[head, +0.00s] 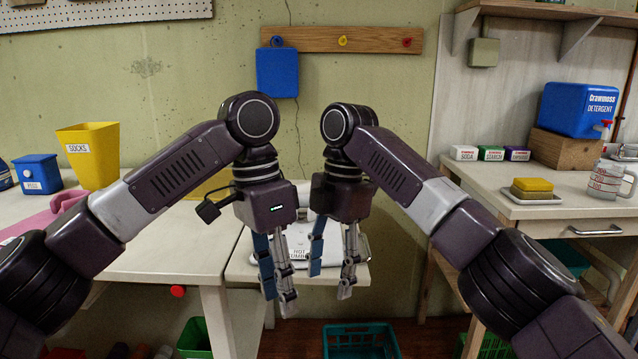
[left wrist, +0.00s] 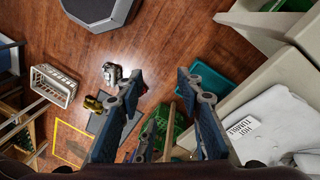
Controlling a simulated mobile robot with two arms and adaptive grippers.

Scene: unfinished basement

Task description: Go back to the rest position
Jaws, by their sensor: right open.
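My left gripper (head: 278,290) hangs pointing down in the middle of the head view, in front of the small table between the benches. In the left wrist view its two fingers (left wrist: 158,88) stand apart with nothing between them. My right gripper (head: 330,280) hangs beside it to the right, also pointing down, with its fingers apart and empty. The two grippers are close together but apart. Both arms are bent, with their elbows low at the sides.
A white folded cloth labelled "HOT" (left wrist: 265,120) lies on the small table behind the grippers. The left bench (head: 150,258) holds a yellow socks bin (head: 90,160). The right bench (head: 520,207) holds a sponge (head: 532,186) and a measuring jug (head: 608,180). A teal crate (head: 362,342) stands on the floor.

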